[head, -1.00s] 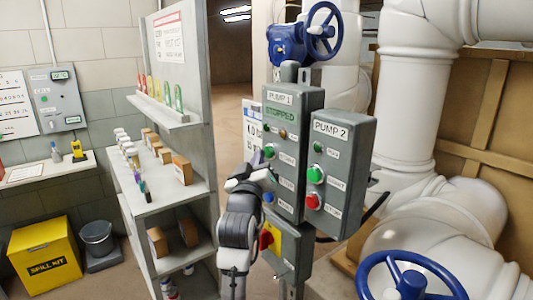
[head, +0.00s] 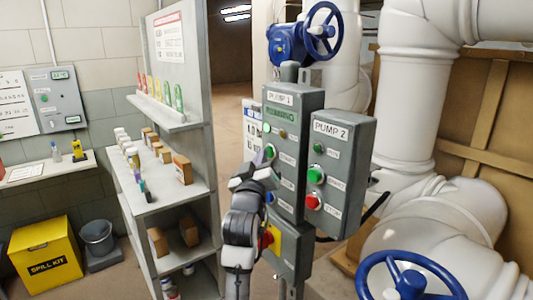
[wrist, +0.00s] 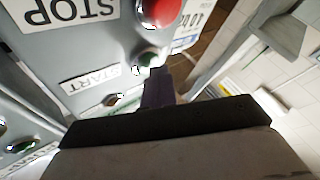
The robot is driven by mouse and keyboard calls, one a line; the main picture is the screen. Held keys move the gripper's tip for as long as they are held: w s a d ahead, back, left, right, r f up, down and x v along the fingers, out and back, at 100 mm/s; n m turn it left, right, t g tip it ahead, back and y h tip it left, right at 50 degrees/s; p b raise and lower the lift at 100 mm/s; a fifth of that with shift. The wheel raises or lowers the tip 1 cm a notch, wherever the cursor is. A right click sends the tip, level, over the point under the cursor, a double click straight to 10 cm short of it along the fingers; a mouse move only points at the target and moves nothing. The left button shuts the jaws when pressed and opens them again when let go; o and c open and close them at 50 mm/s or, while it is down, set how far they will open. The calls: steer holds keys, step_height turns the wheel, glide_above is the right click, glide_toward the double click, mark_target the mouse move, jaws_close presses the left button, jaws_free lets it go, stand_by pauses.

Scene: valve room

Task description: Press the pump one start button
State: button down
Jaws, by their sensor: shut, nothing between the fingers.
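The pump one box (head: 291,100) is grey, with a green display that reads RUNNING. Its green start button (head: 271,152) is on the front, beside a START label, and also shows in the wrist view (wrist: 148,59). My gripper (head: 261,160) is shut and empty, right by the start button at the box's left side. In the wrist view its purple fingers (wrist: 158,88) end close to the green button; whether they touch it I cannot tell. A red button (wrist: 160,11) with a STOP label shows there too; my gripper hides it in the head view.
The pump two box (head: 340,135) stands just right, with green and red buttons. A yellow plate with a red knob (head: 267,238) is below. Blue handwheels (head: 320,30) are above and at lower right (head: 405,280). A grey shelf (head: 160,195) stands left.

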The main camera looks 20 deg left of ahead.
steer(key=shift+s, duration=0.1)
steer(key=shift+s+a, duration=0.45)
steer(key=shift+s, duration=0.1)
steer(key=s+a, duration=0.1)
steer(key=s, duration=0.1)
steer(key=s+a+b, duration=0.1)
steer(key=s+a, duration=0.1)
stand_by(0.5)
stand_by(0.5)
